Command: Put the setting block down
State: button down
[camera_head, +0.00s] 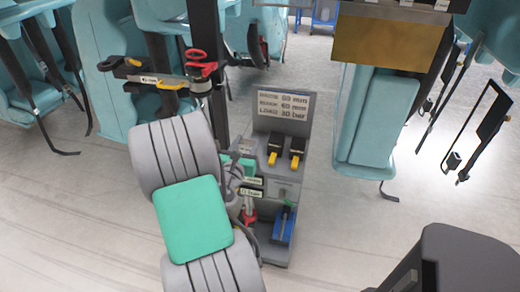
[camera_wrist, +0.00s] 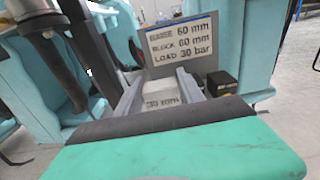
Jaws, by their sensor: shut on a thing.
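The setting block (camera_wrist: 162,102) is a pale grey block with a dark printed label that is hard to read. In the wrist view it sits between the two grey fingers of my gripper (camera_wrist: 158,82), which is shut on it. A grey stand (camera_head: 285,188) with a sign reading gauge 60 mm, block 60 mm, load 30 bar is just beyond; its sign (camera_wrist: 181,34) also shows in the wrist view. In the head view my arm hides most of the gripper and the block. I cannot tell whether the block touches the stand.
Two black items with yellow tips (camera_head: 285,150) sit on the stand's upper shelf. A blue tool (camera_head: 284,224) and a red-based item (camera_head: 249,214) stand lower. A red-topped part (camera_head: 201,65) stands close behind my arm.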

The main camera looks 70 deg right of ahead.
jog(key=w+d+f, duration=0.1)
jog(key=d+f, duration=0.1)
jog(key=d, duration=0.1)
jog(key=w+d+f+b, duration=0.1)
jog(key=d+f, duration=0.2)
jog(key=w+d+f, duration=0.1)
jog(key=d+f, duration=0.1)
jog(key=d, duration=0.1)
jog(key=shift+d+f+b, duration=0.15)
jog(key=shift+f+b, duration=0.15)
jog(key=shift+f, duration=0.05)
jog(key=shift+w+d+f+b, duration=0.15)
jog(key=shift+f+b, duration=0.4)
jog(key=shift+f, duration=1.15)
jog(key=shift+f, duration=0.2)
jog(key=c, duration=0.7)
grip_release()
